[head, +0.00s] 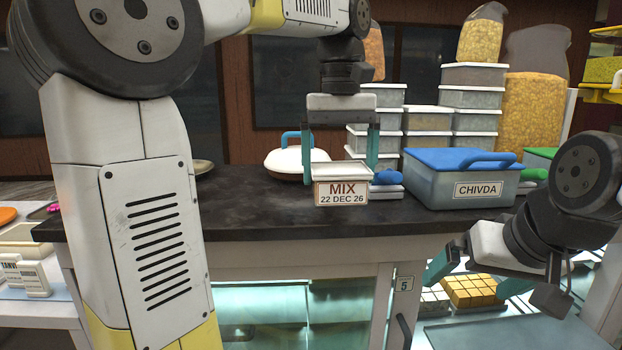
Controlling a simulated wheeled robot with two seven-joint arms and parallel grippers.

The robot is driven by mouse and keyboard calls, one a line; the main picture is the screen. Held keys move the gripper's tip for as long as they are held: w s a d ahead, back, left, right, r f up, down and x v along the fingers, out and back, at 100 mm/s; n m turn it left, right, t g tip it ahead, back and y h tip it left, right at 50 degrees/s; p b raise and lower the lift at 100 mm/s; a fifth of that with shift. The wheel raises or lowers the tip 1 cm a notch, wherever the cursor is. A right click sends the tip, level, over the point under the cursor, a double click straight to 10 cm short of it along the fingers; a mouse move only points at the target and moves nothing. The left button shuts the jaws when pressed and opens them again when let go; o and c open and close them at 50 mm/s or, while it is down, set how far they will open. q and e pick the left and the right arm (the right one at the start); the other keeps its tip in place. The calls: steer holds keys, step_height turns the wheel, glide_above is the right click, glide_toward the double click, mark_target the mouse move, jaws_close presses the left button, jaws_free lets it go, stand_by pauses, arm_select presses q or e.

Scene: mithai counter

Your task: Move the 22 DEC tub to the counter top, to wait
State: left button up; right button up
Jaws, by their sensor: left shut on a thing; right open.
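A white-lidded tub (341,172) carries a label reading MIX, 22 DEC 26. My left gripper (341,160) comes down from above and is shut on the tub, one teal finger on each side. I cannot tell whether the tub's base touches the counter or hangs just above it. My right gripper (470,275) is open and empty, low at the right, in front of the glass display case with sweets.
A blue-lidded CHIVDA box (462,185) stands to the right of the tub. A small blue-topped item (386,180) is close beside the tub. A white pot with a blue handle (296,160) is behind it. Stacked tubs (474,98) rise at the back. The counter's left part is clear.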

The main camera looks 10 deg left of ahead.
arm_select(q)
steer(key=w+a, duration=0.4)
steer(key=w, duration=0.1)
steer(key=w+a+f, duration=0.1)
steer(key=w+a, duration=0.1)
steer(key=a, duration=0.1)
steer(key=shift+w, duration=0.15)
steer(key=shift+f, duration=1.75)
steer(key=shift+f, duration=0.1)
steer(key=o, duration=1.2)
steer(key=shift+o, duration=0.2)
step_height(320, 180, up, 12)
steer(key=shift+w, duration=0.2)
